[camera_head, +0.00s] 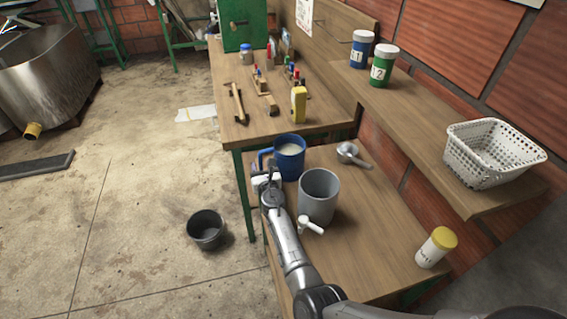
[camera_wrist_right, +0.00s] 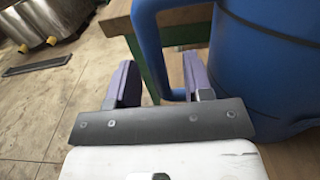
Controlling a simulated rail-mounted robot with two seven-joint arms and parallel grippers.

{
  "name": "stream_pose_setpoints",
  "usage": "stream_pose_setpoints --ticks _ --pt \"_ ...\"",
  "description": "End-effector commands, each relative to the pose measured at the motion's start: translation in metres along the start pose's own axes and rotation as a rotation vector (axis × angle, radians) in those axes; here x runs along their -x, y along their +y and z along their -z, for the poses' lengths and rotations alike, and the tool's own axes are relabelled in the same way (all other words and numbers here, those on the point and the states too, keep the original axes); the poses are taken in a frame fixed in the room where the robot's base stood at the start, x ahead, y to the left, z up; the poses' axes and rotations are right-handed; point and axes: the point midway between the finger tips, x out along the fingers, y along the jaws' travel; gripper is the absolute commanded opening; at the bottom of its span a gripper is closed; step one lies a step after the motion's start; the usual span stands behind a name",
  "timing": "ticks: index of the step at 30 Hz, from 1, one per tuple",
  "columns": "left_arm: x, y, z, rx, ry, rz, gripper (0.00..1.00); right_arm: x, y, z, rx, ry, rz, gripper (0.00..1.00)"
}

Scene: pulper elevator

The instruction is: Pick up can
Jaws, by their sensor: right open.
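The can is a blue, jug-like vessel (camera_head: 290,163) with a side handle and pale contents. It stands upright at the far end of the lower wooden table in the head view. My right gripper (camera_head: 264,172) is at its left side, by the handle. In the right wrist view the blue can (camera_wrist_right: 265,65) fills the right side. Its handle (camera_wrist_right: 149,45) shows between the two purple fingers of my right gripper (camera_wrist_right: 162,80), which are apart. I cannot tell whether they touch the handle. My left gripper is not in view.
A grey bucket (camera_head: 319,195) with a white tap stands close to the can and my right arm. A metal scoop (camera_head: 348,152) lies behind. A yellow-lidded jar (camera_head: 436,247) stands at the front right. A shelf with a white basket (camera_head: 490,155) overhangs the right.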

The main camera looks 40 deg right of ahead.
Motion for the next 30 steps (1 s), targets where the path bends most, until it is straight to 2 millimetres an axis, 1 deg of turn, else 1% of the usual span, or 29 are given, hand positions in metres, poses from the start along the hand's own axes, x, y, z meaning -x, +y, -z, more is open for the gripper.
stream_pose_setpoints --ticks 2,16,17,30 --pt "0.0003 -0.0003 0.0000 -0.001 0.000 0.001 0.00 0.0002 0.0000 -0.0001 0.000 0.000 0.000 0.46" --pt "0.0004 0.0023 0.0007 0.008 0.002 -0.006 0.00 0.0005 0.0001 0.0002 0.000 0.000 0.000 0.01" --pt "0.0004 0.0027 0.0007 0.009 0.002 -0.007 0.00 0.0005 0.0001 0.0003 0.000 0.000 0.000 0.00" --pt "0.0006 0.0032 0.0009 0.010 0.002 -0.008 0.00 0.0003 -0.0003 -0.0001 0.001 0.000 0.001 0.00"
